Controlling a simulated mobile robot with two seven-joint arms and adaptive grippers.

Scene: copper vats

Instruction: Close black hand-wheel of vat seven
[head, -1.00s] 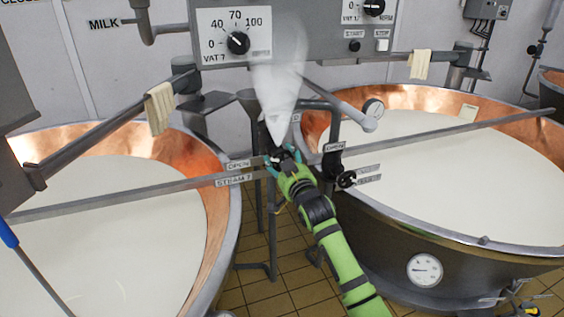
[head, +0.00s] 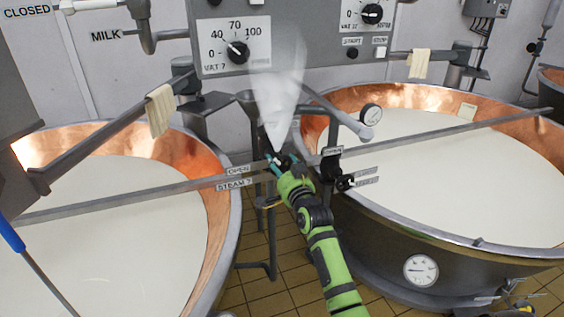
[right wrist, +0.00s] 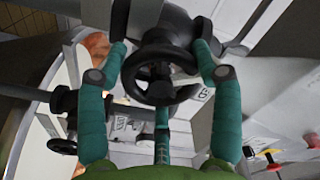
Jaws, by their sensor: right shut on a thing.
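A black hand-wheel (right wrist: 160,72) fills the upper middle of the right wrist view. The teal fingers of my right gripper (right wrist: 160,85) are around its rim, one at each side and one below, shut on it. In the head view my right gripper (head: 281,164) is at the right end of the STEAM 7 label (head: 234,185), with an OPEN label (head: 238,170) just above that. There the fingers mostly hide the wheel. White steam (head: 278,108) rises just above the gripper. My left gripper is not in view.
A copper vat of white liquid stands at left (head: 218,205), another at right (head: 405,97). A second black hand-wheel (head: 345,182) sits close right of my gripper. A grey bar (head: 120,198) crosses the left vat. The VAT 7 dial (head: 238,52) is above.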

